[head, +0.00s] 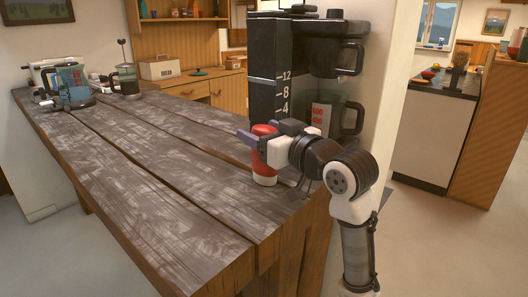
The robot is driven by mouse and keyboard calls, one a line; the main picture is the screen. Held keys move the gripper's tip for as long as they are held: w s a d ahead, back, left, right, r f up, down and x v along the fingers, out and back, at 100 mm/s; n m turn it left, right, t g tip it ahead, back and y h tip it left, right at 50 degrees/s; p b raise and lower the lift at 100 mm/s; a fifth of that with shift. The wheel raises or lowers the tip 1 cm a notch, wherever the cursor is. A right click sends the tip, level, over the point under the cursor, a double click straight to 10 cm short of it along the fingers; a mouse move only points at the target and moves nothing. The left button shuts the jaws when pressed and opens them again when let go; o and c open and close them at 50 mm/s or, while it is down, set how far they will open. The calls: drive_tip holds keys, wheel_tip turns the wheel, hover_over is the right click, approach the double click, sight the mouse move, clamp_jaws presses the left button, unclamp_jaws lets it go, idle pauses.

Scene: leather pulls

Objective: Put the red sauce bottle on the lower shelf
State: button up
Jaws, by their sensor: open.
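The red sauce bottle (264,172) stands upright near the right end of the dark wooden table (150,170), beside the coffee machine. The jaws are open; whether a finger touches the bottle is unclear. A wooden shelf unit (180,20) with small items stands against the back wall. I cannot tell which surface is the lower shelf.
A tall black coffee machine (265,75) with a glass jug stands just behind the bottle. A French press (126,82) and other kitchen items are at the table's far left. The table's middle is clear. A counter (438,82) with bowls is at the right.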

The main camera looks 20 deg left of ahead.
drive_tip(key=shift+x, duration=0.9)
drive_tip(key=shift+c, duration=0.4)
drive_tip(key=c, duration=0.6)
drive_tip(key=shift+r, duration=0.1)
drive_tip(key=shift+c, duration=0.2)
